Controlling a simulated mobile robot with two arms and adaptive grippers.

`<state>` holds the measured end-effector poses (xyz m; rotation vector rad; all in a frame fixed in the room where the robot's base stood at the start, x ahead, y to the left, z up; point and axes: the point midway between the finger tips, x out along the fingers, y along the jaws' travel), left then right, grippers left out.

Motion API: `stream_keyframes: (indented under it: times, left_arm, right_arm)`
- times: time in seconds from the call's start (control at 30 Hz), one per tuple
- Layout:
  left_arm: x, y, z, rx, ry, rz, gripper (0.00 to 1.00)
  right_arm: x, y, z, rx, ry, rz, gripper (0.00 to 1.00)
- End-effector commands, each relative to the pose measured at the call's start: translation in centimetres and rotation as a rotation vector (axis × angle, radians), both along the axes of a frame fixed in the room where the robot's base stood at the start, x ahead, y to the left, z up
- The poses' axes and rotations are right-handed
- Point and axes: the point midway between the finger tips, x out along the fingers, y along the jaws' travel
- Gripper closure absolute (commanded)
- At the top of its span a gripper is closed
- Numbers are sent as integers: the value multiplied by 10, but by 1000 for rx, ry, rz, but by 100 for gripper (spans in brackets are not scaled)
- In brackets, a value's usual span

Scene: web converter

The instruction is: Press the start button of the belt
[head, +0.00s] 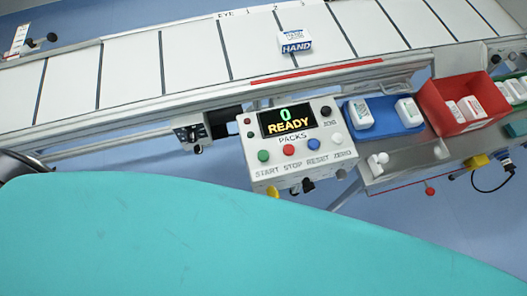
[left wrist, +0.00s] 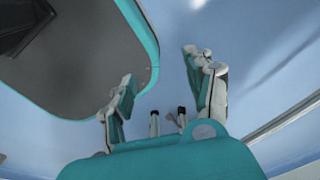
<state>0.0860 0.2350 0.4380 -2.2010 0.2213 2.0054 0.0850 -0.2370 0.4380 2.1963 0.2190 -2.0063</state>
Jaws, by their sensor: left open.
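The control box (head: 258,176) stands in front of the belt (head: 185,62) in the head view. Its display (head: 288,120) reads "0 READY" above the word "PACKS". The green start button (head: 263,156) is leftmost in its lower row, over the label "START". The red stop button (head: 289,150), blue reset button (head: 314,145) and white zero button (head: 337,138) follow to the right. My left gripper (left wrist: 163,82) is open and empty in the left wrist view, with no button between its fingers. My right gripper is in neither view.
A white "HAND" pack (head: 295,42) lies on the belt. Right of the box are a blue tray (head: 385,126) and a red bin (head: 434,108), both holding white packs. A black jog button (head: 326,111) sits beside the display. Blue floor (head: 215,165) shows left of the box.

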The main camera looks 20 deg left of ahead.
Motion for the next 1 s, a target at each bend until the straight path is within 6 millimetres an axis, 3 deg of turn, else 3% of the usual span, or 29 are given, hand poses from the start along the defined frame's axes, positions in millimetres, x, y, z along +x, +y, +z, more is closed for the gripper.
stream_keyframes:
  times: [0.03,0.4,1.0]
  left_arm:
    - [0,0,0,0,0,0,54]
    - [0,0,0,0,1,0,100]
    - [-1,0,0,0,1,0,100]
  right_arm:
    - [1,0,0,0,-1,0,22]
    - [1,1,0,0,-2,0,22]
    - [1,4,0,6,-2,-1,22]
